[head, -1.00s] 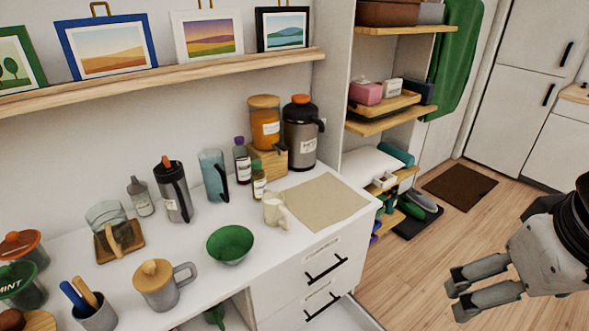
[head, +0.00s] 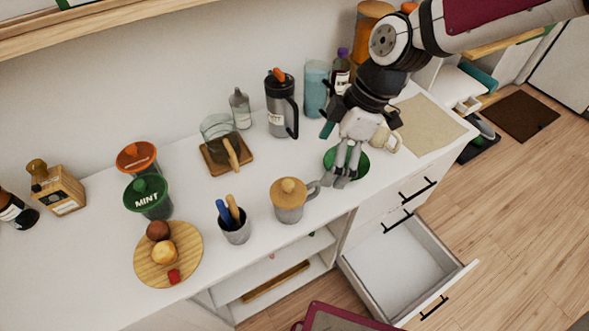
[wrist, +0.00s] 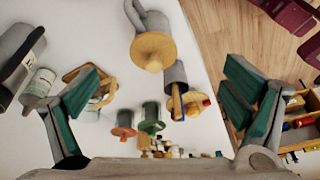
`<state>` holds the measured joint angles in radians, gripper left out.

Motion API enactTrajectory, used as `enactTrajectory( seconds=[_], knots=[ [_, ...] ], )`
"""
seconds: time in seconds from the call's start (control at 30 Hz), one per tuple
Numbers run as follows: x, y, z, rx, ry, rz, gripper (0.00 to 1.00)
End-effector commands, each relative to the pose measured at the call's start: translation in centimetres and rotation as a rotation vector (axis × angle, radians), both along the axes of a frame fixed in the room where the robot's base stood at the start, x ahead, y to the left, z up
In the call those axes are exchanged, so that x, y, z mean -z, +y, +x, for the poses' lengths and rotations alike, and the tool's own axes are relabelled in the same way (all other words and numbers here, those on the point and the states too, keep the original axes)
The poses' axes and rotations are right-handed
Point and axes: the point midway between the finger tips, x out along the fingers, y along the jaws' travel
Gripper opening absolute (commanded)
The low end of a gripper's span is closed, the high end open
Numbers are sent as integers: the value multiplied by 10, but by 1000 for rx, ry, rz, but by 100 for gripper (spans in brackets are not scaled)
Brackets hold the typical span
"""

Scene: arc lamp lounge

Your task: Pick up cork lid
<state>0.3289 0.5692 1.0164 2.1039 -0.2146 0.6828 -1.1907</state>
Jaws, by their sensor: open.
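The cork lid (head: 289,190) is round and tan with a small knob. It sits on a grey mug (head: 288,211) near the counter's front edge, the mug's handle pointing right. In the wrist view the cork lid (wrist: 153,50) is at top centre, between the open fingers but farther off. My gripper (head: 342,181) is right of the mug in the head view, in front of the green bowl (head: 359,164) and partly hiding it. In the wrist view my gripper (wrist: 165,95) has its fingers wide apart and nothing between them.
A utensil cup (head: 235,231) stands just left of the mug. A glass on a wooden coaster (head: 213,168) and a dark flask (head: 280,106) stand behind. A cream mug (head: 386,141) is beside my gripper. An open, empty drawer (head: 403,264) juts out below right.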

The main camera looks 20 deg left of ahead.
Motion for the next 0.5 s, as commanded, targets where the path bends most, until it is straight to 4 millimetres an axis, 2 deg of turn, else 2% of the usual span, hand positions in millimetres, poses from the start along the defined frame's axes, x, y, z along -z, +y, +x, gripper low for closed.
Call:
enactTrajectory(
  seconds=[0.1,0.23,0.5],
  knots=[
    [-2,16,-2,-60,4,64,94],
    [2,25,-3,-84,2,89,94],
    [47,42,-13,-88,4,87,94]
  ],
)
